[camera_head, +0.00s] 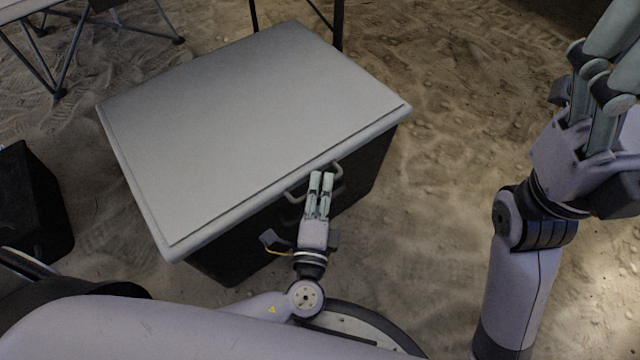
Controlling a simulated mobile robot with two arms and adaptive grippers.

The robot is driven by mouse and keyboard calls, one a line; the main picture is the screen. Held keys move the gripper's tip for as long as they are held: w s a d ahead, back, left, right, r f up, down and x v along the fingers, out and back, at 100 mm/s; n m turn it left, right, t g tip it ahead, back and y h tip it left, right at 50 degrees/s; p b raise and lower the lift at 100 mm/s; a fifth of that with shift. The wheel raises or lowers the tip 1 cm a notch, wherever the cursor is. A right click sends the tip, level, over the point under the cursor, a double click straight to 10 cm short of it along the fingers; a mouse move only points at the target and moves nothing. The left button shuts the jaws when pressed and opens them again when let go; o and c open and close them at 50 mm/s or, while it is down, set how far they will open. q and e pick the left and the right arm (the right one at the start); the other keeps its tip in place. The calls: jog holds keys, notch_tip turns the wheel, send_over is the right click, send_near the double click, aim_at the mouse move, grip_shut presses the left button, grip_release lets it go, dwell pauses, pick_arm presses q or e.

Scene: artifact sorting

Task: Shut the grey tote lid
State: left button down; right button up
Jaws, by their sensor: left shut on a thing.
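The grey tote lid (250,120) lies over the top of the black tote (225,258), its rim overhanging the front wall. It looks flat on the tote, but I cannot tell whether a thin gap is left under the rim. A light grey handle (292,196) sticks out at the middle of the lid's front edge. My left gripper (321,178) is at this handle, its two fingers together and shut on it. The fingers hide the handle's middle. My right gripper (612,60) is raised at the upper right, away from the tote, partly cut off by the picture edge.
A dark box (30,205) stands on the sand at the left. Folding-table legs (55,75) are at the upper left, and another dark metal frame (340,25) is behind the tote. The sandy ground (460,110) right of the tote is clear.

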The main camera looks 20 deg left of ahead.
pick_arm(q)
jog(key=shift+s+f, duration=0.15)
jog(key=shift+f, duration=0.45)
jog(key=c, duration=1.8)
grip_release()
jog(key=shift+c, duration=0.2)
jog(key=shift+o, duration=0.8)
jog(key=shift+d+r, duration=0.1)
jog(key=shift+r, duration=0.05)
jog(key=s+d, duration=0.1)
jog(key=s, duration=1)
jog(key=shift+s+d+f, duration=0.2)
jog(key=shift+s+f, duration=0.1)
jog(key=shift+s, duration=0.1)
